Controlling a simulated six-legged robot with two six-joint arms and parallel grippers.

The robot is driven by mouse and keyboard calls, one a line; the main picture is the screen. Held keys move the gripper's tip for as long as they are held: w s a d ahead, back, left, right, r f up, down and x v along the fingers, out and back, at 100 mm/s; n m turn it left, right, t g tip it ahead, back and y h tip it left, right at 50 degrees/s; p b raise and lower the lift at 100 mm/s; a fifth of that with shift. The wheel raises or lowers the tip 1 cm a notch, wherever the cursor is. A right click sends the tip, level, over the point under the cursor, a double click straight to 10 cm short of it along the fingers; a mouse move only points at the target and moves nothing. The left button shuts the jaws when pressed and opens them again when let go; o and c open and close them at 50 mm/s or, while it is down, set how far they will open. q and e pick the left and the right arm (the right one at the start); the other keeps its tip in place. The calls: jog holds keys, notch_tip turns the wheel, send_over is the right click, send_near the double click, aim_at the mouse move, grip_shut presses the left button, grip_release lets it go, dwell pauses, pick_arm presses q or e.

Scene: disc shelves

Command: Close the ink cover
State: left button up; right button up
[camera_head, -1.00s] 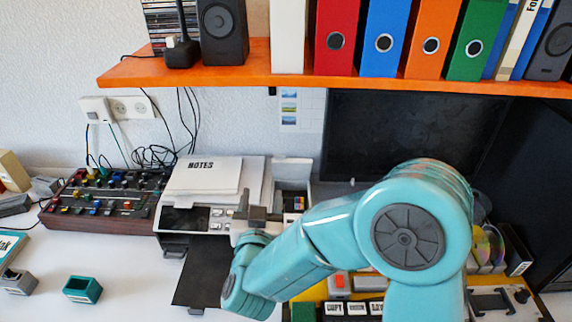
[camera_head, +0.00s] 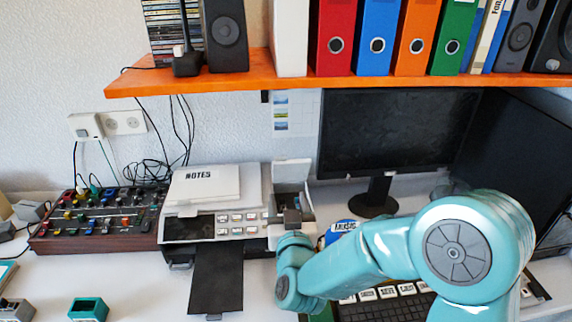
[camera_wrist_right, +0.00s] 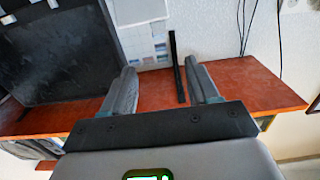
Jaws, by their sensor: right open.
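The printer (camera_head: 182,229) stands on the desk with its ink bay (camera_head: 287,197) at its right end. The white ink cover (camera_head: 291,172) stands raised behind the bay, so the bay is open. My right gripper (camera_head: 293,217) is at the front of the ink bay, below and in front of the raised cover. It hides part of the bay, and I cannot tell whether it touches it. In the right wrist view my right gripper (camera_wrist_right: 166,92) shows two fingers spread wide with nothing held between them. My left gripper is not in view.
An orange shelf (camera_head: 260,77) with binders and speakers runs above the printer. A monitor (camera_head: 388,130) stands right of the printer, a mixer (camera_head: 95,215) left of it. The black paper tray (camera_head: 217,280) sticks out in front. A teal holder (camera_head: 88,309) stands front left.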

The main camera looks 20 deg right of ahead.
aim_at(281, 157)
jog(key=p+x, duration=0.3)
jog(key=x, duration=1.2)
jog(key=shift+d, duration=0.1)
jog(key=shift+w+d+f+p, duration=0.15)
jog(key=shift+w+p, duration=0.15)
jog(key=shift+w, duration=0.45)
jog(key=shift+s, duration=0.1)
